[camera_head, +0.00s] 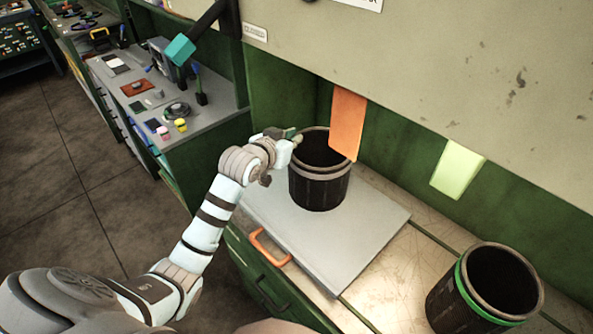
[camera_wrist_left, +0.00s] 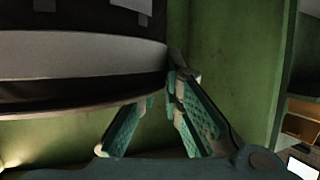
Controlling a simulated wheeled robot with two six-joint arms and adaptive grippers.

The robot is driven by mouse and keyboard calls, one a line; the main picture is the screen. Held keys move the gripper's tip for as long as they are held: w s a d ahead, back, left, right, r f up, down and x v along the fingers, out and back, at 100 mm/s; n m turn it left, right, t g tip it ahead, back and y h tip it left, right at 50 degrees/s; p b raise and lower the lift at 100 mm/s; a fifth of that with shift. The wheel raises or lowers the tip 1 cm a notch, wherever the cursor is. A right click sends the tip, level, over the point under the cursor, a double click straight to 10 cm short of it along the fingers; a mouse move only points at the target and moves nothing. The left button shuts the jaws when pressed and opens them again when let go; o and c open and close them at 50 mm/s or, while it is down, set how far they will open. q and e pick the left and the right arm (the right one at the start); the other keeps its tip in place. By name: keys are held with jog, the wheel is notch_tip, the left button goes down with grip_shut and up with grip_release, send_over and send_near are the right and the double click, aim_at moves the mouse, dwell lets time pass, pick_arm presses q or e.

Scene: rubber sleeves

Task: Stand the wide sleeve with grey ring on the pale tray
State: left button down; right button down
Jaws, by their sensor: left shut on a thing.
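The wide dark sleeve with the grey ring (camera_head: 318,188) is upright over the back part of the pale tray (camera_head: 345,245). I cannot tell whether its base touches the tray. My left gripper (camera_head: 292,140) is at the sleeve's upper left edge, shut on its wall. In the left wrist view, the sleeve (camera_wrist_left: 75,85) fills the upper left with its grey band, and the teal fingers of my left gripper (camera_wrist_left: 168,98) meet its edge. The sleeve hides part of the fingertips. My right gripper is not in view.
A sleeve with a green ring (camera_head: 480,290) stands on the worn metal bench at right. An orange flap (camera_head: 347,125) hangs close behind the held sleeve, and a pale green one (camera_head: 457,170) farther right. The tray's front part is clear.

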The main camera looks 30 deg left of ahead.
pick_arm(q)
notch_tip(320, 180, down, 9)
jog(key=shift+b, duration=0.45)
jog(key=shift+w+f, duration=0.1)
jog(key=shift+f, duration=0.05)
jog(key=c, duration=1.7)
grip_release()
jog(key=shift+d, duration=0.1)
jog(key=shift+r, duration=0.2)
jog(key=p+v, duration=0.1)
jog(key=v, duration=1.1)
jog(key=shift+f+p, duration=0.1)
jog(key=shift+p, duration=0.25)
